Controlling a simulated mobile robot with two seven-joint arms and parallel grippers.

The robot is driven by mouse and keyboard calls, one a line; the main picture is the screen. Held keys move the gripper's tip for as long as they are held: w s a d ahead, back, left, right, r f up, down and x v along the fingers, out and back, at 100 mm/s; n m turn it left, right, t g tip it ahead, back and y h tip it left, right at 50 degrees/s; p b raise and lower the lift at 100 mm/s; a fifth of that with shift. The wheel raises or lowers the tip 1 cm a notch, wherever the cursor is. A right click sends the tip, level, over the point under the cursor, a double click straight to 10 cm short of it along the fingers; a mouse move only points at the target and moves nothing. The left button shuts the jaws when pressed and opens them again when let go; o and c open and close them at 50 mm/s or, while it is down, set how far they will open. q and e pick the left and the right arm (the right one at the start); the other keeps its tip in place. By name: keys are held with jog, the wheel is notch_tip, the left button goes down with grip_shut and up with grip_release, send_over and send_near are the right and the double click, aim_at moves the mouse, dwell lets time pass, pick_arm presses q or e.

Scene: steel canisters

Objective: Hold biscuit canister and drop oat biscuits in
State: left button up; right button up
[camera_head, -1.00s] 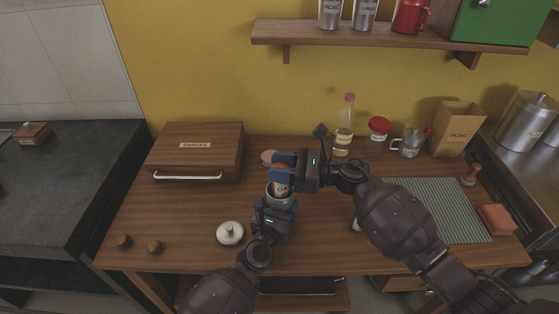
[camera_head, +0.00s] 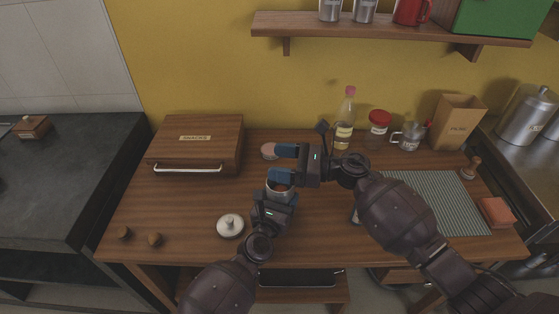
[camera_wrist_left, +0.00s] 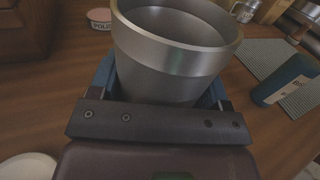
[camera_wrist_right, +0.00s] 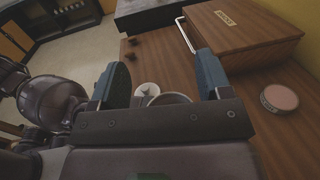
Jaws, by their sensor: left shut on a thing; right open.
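The steel canister (camera_head: 271,197) is open-topped and roughly upright in my left gripper (camera_head: 277,203), which is shut on its sides. Its rim and inner wall fill the upper left wrist view (camera_wrist_left: 175,58). The oat biscuits (camera_head: 281,187) show as a small brownish patch inside the mouth in the head view; the left wrist view does not show them. My right gripper (camera_head: 286,164) is open and empty just above and behind the canister. In the right wrist view, part of the canister rim (camera_wrist_right: 170,98) shows beyond its open fingers (camera_wrist_right: 160,85).
A pale knobbed lid (camera_head: 230,227) lies left of the canister. A round tin (camera_head: 268,151) and a wooden snacks box (camera_head: 197,145) stand behind. A dark teal item (camera_wrist_left: 286,81) is at right.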

jog(key=s+d, duration=0.2)
jog(key=d, duration=0.9)
jog(key=shift+d, duration=0.25)
pick_arm(q)
jog(key=o, duration=1)
jog(key=shift+o, duration=0.2)
